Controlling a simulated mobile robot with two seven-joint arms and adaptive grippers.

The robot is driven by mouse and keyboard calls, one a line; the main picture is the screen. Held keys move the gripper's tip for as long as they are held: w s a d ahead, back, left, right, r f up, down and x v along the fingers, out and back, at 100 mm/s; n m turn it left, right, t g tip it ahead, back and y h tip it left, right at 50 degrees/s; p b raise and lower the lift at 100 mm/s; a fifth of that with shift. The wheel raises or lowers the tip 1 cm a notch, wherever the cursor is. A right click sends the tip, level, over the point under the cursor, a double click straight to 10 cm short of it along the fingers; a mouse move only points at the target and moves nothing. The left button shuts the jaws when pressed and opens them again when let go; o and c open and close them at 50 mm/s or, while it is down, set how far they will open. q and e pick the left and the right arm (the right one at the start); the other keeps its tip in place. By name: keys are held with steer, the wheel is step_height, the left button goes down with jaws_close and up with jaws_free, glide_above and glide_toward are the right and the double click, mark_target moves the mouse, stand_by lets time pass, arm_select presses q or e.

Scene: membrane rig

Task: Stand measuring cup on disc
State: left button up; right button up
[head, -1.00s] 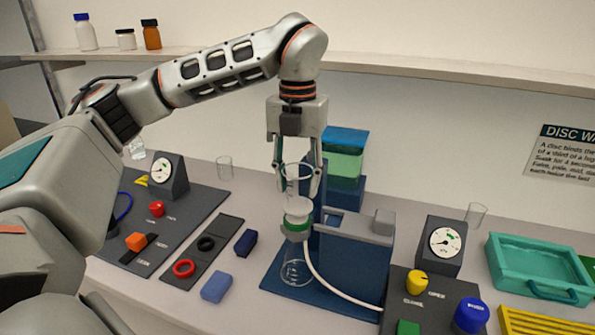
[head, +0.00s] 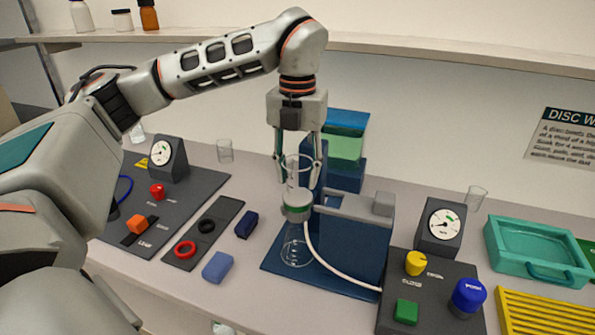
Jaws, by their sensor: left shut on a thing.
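My left gripper (head: 298,178) points straight down and is shut on a clear measuring cup (head: 297,170), one finger on each side of it. The cup is upright, directly above the white and green filter head (head: 297,208) on the blue rig (head: 352,248). The cup's lower end meets or overlaps the top of the head, where the disc would be. I cannot tell whether it touches, and no disc shows apart from the head. A clear flask (head: 296,247) stands under the head. My right gripper is not in view.
A white hose (head: 335,277) runs from the head to a dark panel with a gauge (head: 443,226) and yellow, green and blue controls. A teal tray (head: 540,273) is at right. A blue block (head: 217,267) and a gasket mat (head: 203,232) lie at left.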

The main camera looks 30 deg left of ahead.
arm_select(q)
steer(key=shift+f, duration=0.15)
steer(key=o, duration=1.2)
step_height(320, 180, up, 12)
stand_by(0.4)
